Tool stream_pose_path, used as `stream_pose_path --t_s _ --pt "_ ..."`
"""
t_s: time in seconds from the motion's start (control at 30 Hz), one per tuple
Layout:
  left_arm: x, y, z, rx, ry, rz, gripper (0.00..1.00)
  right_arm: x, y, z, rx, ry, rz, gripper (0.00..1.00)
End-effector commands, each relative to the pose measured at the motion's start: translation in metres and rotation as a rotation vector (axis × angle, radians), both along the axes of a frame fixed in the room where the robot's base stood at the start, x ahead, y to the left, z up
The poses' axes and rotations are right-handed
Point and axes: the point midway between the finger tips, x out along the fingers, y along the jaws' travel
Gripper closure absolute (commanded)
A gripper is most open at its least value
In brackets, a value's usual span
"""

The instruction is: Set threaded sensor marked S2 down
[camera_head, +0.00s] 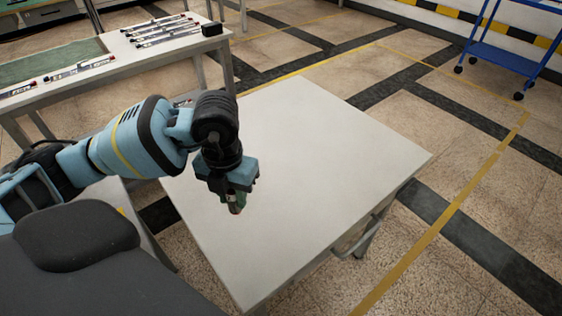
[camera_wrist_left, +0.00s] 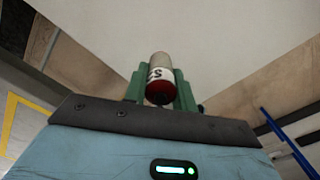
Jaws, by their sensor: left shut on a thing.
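My left gripper (camera_head: 236,201) is above the left part of the white table (camera_head: 320,145), with its fingers pointing down. In the left wrist view its green fingers (camera_wrist_left: 160,90) are shut around the threaded sensor (camera_wrist_left: 159,78). The sensor is a small cylinder with a grey-brown end, a white band with dark lettering that seems to include an S, and a dark red end. In the head view the sensor is mostly hidden by the fingers. I cannot tell whether it touches the table. My right gripper is not in view.
The white table top is otherwise bare, with free room to the right of the gripper. A second table (camera_head: 120,72) at the upper left holds several long thin parts and a small black block (camera_head: 212,29). A blue cart (camera_head: 505,55) stands far right.

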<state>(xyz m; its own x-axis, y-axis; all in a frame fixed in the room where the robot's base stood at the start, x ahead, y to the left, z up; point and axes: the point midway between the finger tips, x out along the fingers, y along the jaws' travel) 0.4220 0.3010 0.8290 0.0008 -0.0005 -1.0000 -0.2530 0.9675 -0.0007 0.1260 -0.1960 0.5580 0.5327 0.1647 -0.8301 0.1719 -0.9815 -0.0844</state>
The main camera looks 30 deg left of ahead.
Motion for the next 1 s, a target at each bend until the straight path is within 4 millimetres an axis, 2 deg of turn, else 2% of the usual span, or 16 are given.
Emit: stream_pose_path --t_s 0.1,0.3,0.6,0.73,1.0 --pt "0.027 -0.007 -0.001 -0.004 -0.002 0.0 1.0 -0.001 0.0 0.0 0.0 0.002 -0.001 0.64" --pt "0.067 -0.016 -0.005 -0.003 -0.002 -0.001 1.0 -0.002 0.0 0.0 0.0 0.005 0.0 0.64" --pt "0.116 -0.027 -0.011 -0.001 0.0 -0.002 1.0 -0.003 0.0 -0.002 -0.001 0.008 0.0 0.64" --pt "0.126 -0.029 -0.012 -0.001 0.0 -0.002 1.0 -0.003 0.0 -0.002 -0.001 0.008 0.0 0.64" --pt "0.13 -0.029 -0.012 -0.001 -0.001 -0.002 1.0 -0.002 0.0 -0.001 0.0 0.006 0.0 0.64"
